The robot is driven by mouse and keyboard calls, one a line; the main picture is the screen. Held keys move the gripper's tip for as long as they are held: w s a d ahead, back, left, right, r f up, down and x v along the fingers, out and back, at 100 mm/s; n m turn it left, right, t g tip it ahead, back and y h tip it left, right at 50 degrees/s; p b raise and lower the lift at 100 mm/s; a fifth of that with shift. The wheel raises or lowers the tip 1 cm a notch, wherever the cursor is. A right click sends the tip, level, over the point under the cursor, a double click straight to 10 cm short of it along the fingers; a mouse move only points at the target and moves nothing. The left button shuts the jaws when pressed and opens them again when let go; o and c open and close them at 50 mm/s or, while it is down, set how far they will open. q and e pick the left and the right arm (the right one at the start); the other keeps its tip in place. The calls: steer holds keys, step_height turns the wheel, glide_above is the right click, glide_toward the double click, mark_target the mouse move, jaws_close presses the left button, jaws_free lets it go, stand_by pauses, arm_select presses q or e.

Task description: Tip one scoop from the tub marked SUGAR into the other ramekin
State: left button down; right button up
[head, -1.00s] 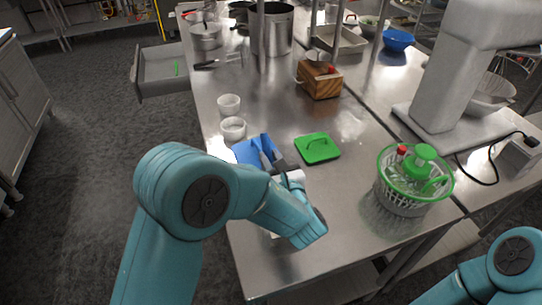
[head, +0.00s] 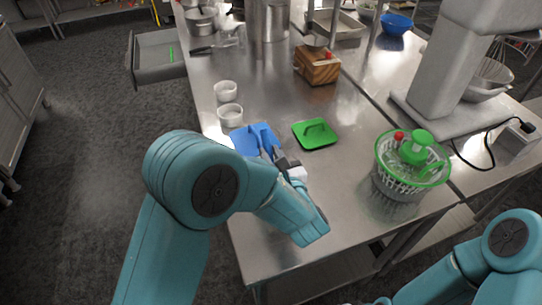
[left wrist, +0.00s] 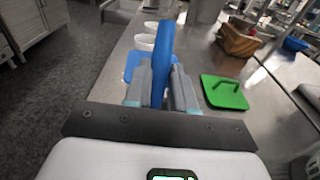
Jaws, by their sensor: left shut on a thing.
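Two white ramekins (head: 225,91) (head: 230,115) stand near the table's left edge; they show partly in the left wrist view. A flat blue lid (head: 243,140) with a raised handle is just in front of them. My left gripper (head: 272,156) is shut on an upright blue piece (left wrist: 163,55), which looks like that handle. I cannot tell whether the lid rests on the table. A green lid (head: 316,134) with a handle lies to its right. No tub marked SUGAR can be made out; my left arm hides part of the table. My right gripper is out of view.
A wooden block (head: 317,66), pots (head: 268,20) and a grey mixer (head: 440,80) stand farther back. An open drawer (head: 158,62) juts out at left. The table's middle is fairly clear.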

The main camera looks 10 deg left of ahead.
mark_target(267, 137)
arm_select(q)
step_height(267, 137, up, 4)
steer(key=shift+f+p, duration=0.25)
steer(key=shift+p, duration=0.55)
steer(key=shift+w+a+r+p, duration=0.1)
steer(key=shift+w+r+p, duration=0.2)
steer(key=shift+r, duration=0.4)
steer(key=shift+w+a+r+p, duration=0.15)
steer(key=shift+r+p, duration=0.25)
steer(key=shift+r, duration=0.25)
steer(key=shift+w+a+r+p, duration=0.1)
steer(key=shift+r+p, duration=0.25)
steer(key=shift+r, duration=0.35)
